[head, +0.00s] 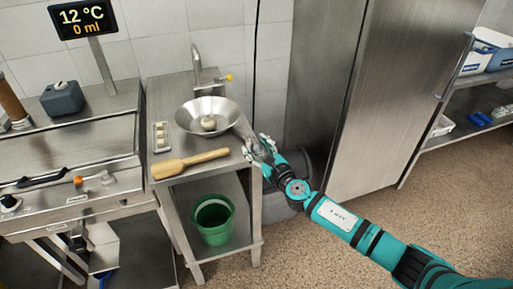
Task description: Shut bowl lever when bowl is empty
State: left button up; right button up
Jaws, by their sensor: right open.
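A wide metal bowl (187,117) sits on the steel stand under a tap (197,68). A small pale round object (208,124) lies in the bowl; I cannot tell what it is or whether there is liquid. A small yellow lever (228,77) sticks out to the right of the tap. My right gripper (256,149) is open at the stand's right edge, right of and nearer than the bowl, apart from both levers. My left gripper is not in view.
A wooden paddle (190,162) and a small pale block (161,135) lie on the stand (220,172). A green bucket (213,218) is on its lower shelf. A display (83,19) reads 12 °C and 0 ml. A tall steel cabinet (370,90) stands at right.

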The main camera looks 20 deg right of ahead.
grip_shut()
dwell(0.4)
